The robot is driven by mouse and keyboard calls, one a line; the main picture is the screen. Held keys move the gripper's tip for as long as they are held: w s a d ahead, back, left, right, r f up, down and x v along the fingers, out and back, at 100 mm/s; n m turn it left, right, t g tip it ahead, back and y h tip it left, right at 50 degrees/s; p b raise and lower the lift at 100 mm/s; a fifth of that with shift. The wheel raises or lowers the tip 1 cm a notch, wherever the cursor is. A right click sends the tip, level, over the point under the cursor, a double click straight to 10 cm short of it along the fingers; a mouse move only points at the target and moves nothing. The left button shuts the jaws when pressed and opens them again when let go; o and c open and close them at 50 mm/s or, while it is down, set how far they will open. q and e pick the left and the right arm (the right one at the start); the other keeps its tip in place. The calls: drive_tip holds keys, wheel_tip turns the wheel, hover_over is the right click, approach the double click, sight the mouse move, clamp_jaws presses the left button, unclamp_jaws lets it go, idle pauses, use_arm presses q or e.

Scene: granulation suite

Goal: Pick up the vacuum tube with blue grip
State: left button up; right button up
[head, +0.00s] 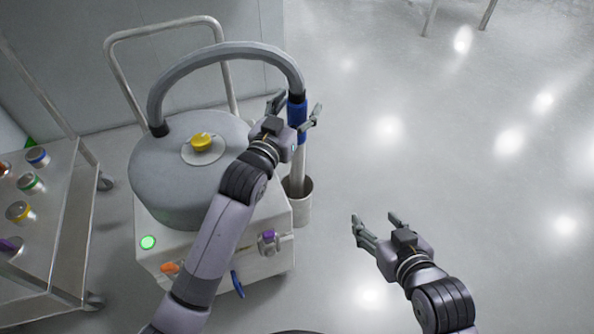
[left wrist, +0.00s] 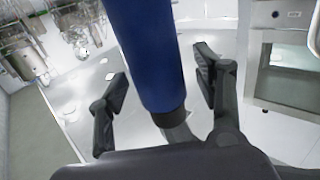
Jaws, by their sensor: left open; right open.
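The vacuum tube with blue grip (head: 297,119) stands upright at the right side of the grey vacuum unit, its lower end in a round holder (head: 300,205). A grey hose arches from its top to the unit's lid. My left gripper (head: 295,108) is open at the blue grip, with a finger on each side of it. In the left wrist view the blue grip (left wrist: 147,50) passes between the two spread fingers, with gaps visible on both sides. My right gripper (head: 376,224) is open and empty over the floor, right of the unit.
The vacuum unit (head: 160,185) has a yellow knob (head: 203,141) on its lid, a green light and a push handle behind. A steel cart (head: 75,215) with several coloured-lid containers stands at the left. The floor on the right is clear.

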sight(297, 90)
use_arm(q)
drive_tip(key=shift+c, duration=0.5)
drive_tip(key=shift+r, duration=0.1)
drive_tip(key=c, duration=1.1)
drive_tip(key=shift+r, duration=0.15)
drive_tip(key=shift+c, duration=0.2)
use_arm(e)
drive_tip(key=shift+s+f, duration=0.1)
